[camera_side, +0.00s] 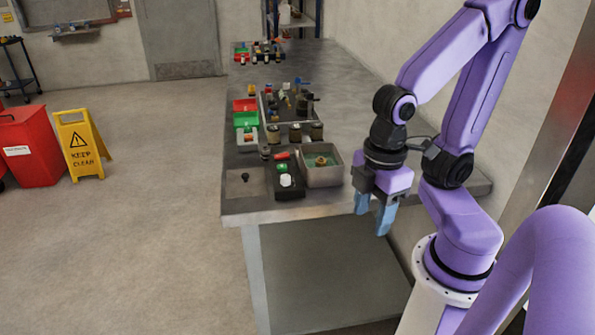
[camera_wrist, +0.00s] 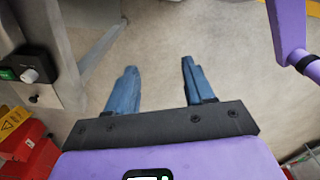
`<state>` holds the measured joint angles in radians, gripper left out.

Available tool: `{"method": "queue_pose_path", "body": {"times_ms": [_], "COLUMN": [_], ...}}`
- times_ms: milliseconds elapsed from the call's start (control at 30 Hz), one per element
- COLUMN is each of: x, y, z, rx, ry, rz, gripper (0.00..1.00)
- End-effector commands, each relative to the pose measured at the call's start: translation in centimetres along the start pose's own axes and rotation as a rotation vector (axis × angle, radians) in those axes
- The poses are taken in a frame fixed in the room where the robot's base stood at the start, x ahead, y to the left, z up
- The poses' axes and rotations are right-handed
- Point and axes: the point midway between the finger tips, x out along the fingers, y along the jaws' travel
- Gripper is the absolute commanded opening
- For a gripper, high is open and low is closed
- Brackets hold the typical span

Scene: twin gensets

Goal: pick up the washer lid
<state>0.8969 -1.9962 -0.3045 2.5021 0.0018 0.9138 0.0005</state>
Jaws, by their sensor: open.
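A flat grey plate with a small dark knob (camera_side: 245,178) lies on the near left corner of the bench; it looks like the washer lid. To its right, past a dark control box (camera_side: 288,181), stands an open grey tub (camera_side: 323,178) with greenish liquid and a small brownish item inside. My gripper (camera_side: 373,214) hangs fingers-down at the bench's right front edge, right of the tub and well away from the plate. Its blue fingers are apart and empty, also in the wrist view (camera_wrist: 158,72).
The bench (camera_side: 340,207) holds a grey tray (camera_side: 270,135) of parts, red (camera_side: 245,104) and green (camera_side: 246,119) bins, and a far rack (camera_side: 257,52). A yellow sign (camera_side: 83,145) and red bin (camera_side: 30,148) stand on the floor. Bare floor lies below the fingers in the wrist view.

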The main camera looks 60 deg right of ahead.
Motion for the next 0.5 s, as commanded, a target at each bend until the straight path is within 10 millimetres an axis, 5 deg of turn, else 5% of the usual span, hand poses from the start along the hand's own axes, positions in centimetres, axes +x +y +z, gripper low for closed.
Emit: {"method": "queue_pose_path", "body": {"times_ms": [267, 500], "x": [-0.3, -1.8], "y": [0.8, 5.2], "z": [-1.1, -6.3], "rx": [0.068, 0.427], "ry": [-0.001, -0.001], "rz": [0.004, 0.024], "gripper": [0.53, 0.53]}}
